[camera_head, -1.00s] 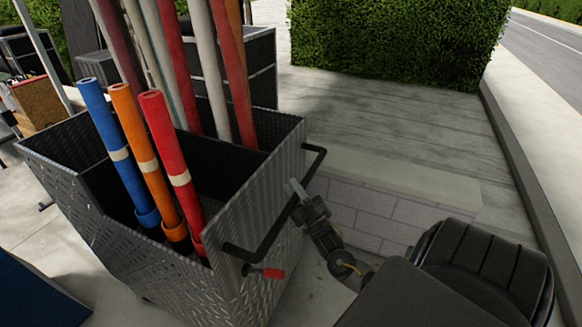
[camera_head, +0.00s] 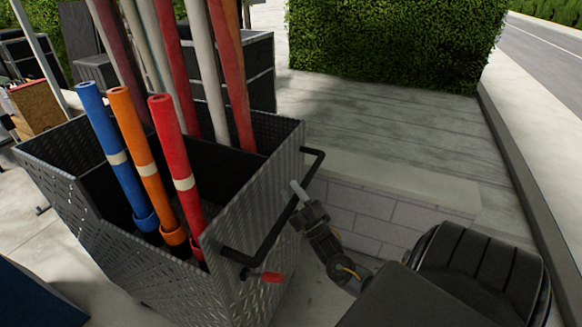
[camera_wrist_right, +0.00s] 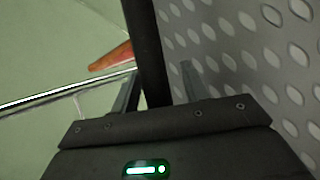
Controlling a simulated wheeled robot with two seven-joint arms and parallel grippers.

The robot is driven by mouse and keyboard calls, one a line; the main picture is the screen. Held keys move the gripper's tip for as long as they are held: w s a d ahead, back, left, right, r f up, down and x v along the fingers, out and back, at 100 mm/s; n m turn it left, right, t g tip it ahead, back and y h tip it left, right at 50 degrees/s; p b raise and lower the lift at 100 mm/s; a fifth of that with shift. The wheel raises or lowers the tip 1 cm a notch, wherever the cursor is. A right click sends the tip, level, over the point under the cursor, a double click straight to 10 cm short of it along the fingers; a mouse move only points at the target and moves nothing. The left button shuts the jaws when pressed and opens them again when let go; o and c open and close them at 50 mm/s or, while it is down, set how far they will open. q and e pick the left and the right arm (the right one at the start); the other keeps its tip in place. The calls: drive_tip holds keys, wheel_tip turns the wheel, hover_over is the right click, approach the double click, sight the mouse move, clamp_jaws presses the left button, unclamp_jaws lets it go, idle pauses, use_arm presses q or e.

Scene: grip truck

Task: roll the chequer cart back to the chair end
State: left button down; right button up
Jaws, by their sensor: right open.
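The chequer cart (camera_head: 140,258), a grey box of diamond-patterned metal, stands at the left of the head view. Its black handle bar (camera_head: 268,240) runs along its right side, with a red-tipped lever (camera_head: 268,277) below. My right gripper (camera_head: 299,190) is at the upper part of this bar. In the right wrist view the bar (camera_wrist_right: 147,45) passes between the two open fingers of the gripper (camera_wrist_right: 160,82), with the patterned cart wall (camera_wrist_right: 265,60) close on the right. The left gripper is out of view. I see no chair.
Blue (camera_head: 104,135), orange (camera_head: 140,150) and red (camera_head: 176,150) tubes stand in the cart with several long poles. A low block wall (camera_head: 370,210) and paved ledge lie to the right, with a hedge (camera_head: 390,40) behind. Dark cases (camera_head: 250,70) stand behind the cart.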

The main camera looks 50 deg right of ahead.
drive_tip(key=b+v, duration=0.3)
drive_tip(key=v, duration=0.7)
drive_tip(key=shift+f, duration=0.15)
